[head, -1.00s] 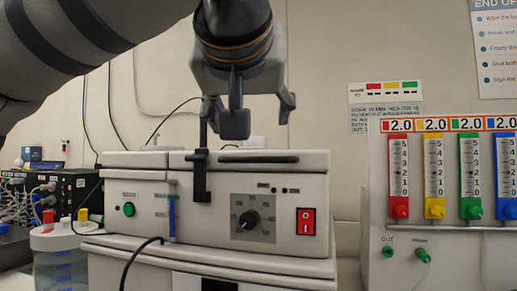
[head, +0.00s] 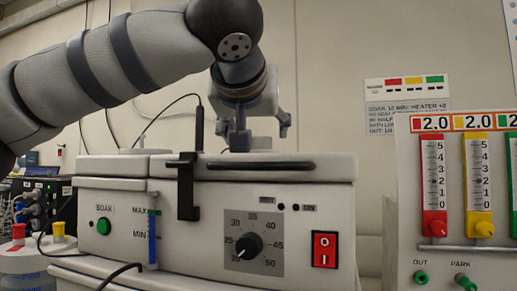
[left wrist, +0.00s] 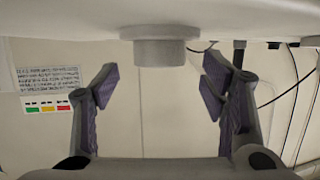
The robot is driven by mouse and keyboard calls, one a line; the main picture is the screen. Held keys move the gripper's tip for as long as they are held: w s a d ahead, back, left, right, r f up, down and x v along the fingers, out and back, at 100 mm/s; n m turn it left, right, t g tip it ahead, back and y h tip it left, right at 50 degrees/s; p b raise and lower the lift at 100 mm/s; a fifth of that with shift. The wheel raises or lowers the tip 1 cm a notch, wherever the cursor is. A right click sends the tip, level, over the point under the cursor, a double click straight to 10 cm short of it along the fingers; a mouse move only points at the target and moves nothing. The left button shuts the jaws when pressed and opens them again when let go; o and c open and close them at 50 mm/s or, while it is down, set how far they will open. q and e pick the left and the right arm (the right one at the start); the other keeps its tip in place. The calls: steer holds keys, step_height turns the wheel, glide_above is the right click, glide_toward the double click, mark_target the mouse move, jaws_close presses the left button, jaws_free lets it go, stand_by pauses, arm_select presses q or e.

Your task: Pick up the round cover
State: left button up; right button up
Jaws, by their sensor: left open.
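My left gripper (head: 260,134) reaches down over the top of the white bath unit (head: 210,177) in the head view. Its fingers are open and its tips are partly hidden behind the unit's top edge. The left wrist view appears upside down. There, a short grey cylindrical knob (left wrist: 160,50) stands on a broad pale surface (left wrist: 90,12), which looks like the round cover or the unit's top. The open fingers (left wrist: 162,70) flank the knob, with gaps on both sides. The cover's full outline is not visible. My right gripper is not in view.
A black bracket (head: 188,187) and thin probe (head: 199,128) stand left of my gripper. A small round white lid (head: 145,151) is at the unit's back left. A panel with coloured flow columns (head: 450,185) stands right. Capped bottles (head: 30,258) are at lower left.

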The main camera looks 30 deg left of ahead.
arm_select(q)
steer(key=shift+x, duration=0.75)
steer(key=shift+s+d, duration=0.1)
steer(key=shift+c, duration=1.3)
steer(key=shift+f, duration=0.1)
steer(key=c, duration=1)
